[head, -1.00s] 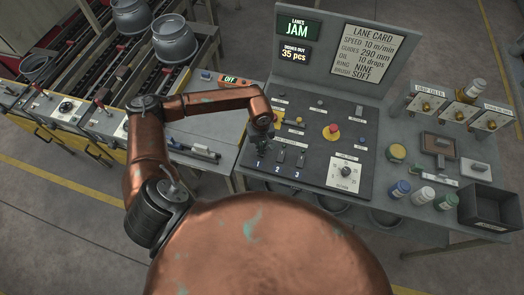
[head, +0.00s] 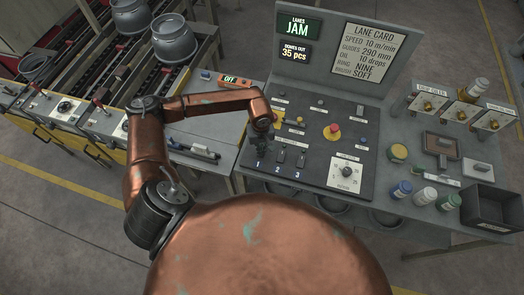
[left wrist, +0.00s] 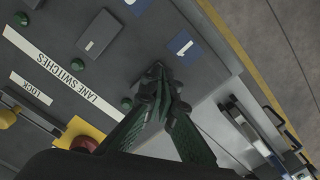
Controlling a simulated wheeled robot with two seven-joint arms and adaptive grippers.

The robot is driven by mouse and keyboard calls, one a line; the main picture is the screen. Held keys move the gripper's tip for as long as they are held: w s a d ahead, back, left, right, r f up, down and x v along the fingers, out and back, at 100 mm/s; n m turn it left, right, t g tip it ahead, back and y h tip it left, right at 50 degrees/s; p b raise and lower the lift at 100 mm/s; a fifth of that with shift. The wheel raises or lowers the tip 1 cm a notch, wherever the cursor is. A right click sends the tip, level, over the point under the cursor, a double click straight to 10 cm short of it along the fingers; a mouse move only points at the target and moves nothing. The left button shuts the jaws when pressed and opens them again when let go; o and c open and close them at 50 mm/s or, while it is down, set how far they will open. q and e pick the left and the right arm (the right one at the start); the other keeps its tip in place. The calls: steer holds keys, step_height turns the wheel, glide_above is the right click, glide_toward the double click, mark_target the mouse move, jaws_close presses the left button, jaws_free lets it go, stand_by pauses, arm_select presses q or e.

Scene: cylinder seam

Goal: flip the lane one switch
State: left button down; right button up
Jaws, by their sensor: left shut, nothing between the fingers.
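The lane switches sit in a row on the dark control panel (head: 322,118), above labels 1, 2 and 3. The switch over label 2 (head: 281,155) and the one over label 3 (head: 300,159) show. My left gripper (head: 262,152) is low over the lane one spot, just above label 1, and hides that switch. In the left wrist view its green fingers (left wrist: 160,72) are shut together, empty, beside the blue label 1 (left wrist: 182,45). Whether they touch the switch I cannot tell. My right gripper is in neither view.
A red stop button (head: 332,131) and a white dial (head: 345,173) are on the panel. The sign (head: 297,28) reads JAM. Bottles (head: 423,197) and a dark bin (head: 490,207) stand at the right.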

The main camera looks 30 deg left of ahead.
arm_select(q)
steer(key=shift+f, duration=0.2)
steer(key=shift+r, duration=0.15)
steer(key=shift+a+r+p, duration=0.1)
steer(key=shift+r+p, duration=0.2)
steer(key=shift+r, duration=0.55)
steer(key=shift+r+p, duration=0.85)
steer(key=shift+r, duration=1.75)
